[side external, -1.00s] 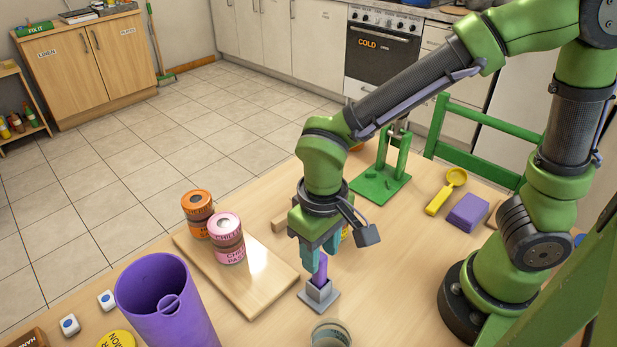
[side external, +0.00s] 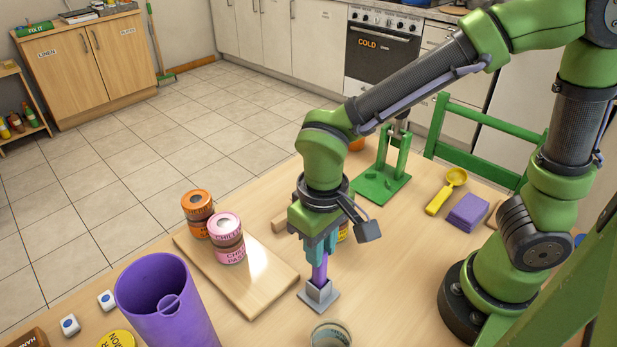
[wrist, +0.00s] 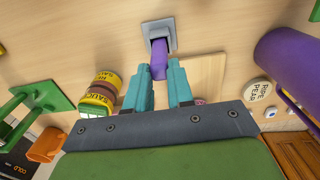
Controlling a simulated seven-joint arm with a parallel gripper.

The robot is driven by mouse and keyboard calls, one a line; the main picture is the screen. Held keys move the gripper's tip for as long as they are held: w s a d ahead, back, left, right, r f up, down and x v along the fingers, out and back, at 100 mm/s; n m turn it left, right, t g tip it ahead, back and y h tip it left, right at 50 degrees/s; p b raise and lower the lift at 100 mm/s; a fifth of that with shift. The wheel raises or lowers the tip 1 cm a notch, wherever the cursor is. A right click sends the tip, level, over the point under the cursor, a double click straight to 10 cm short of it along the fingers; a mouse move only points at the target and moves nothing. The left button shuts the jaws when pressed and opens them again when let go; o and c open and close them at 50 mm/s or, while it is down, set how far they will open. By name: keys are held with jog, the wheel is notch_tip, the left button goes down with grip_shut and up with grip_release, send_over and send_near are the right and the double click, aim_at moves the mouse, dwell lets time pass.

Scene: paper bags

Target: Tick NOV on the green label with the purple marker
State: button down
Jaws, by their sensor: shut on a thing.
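The purple marker (side external: 320,269) stands upright in a small grey square-based holder (side external: 319,298) on the wooden table. My gripper (side external: 320,252) is above the holder, pointing down, with its teal fingers shut on the marker's upper part. In the wrist view the marker (wrist: 158,56) shows between the fingertips (wrist: 160,72), its lower end in the holder (wrist: 159,28). I cannot make out a green label or the word NOV in these frames.
A purple cup (side external: 165,300) and a board (side external: 255,283) with stacked pink (side external: 227,238) and orange-lidded (side external: 198,212) jars are at left. A glass (side external: 330,335) stands in front of the holder. A green stand (side external: 380,183), yellow scoop (side external: 440,199) and purple block (side external: 467,212) lie behind.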

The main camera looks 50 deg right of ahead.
jog(key=shift+r, duration=3.35)
jog(key=shift+w+d, duration=0.15)
jog(key=shift+d, duration=0.05)
jog(key=w+d+r, duration=0.8)
jog(key=d, duration=0.4)
jog(key=shift+w+r, duration=0.2)
jog(key=shift+w, duration=0.1)
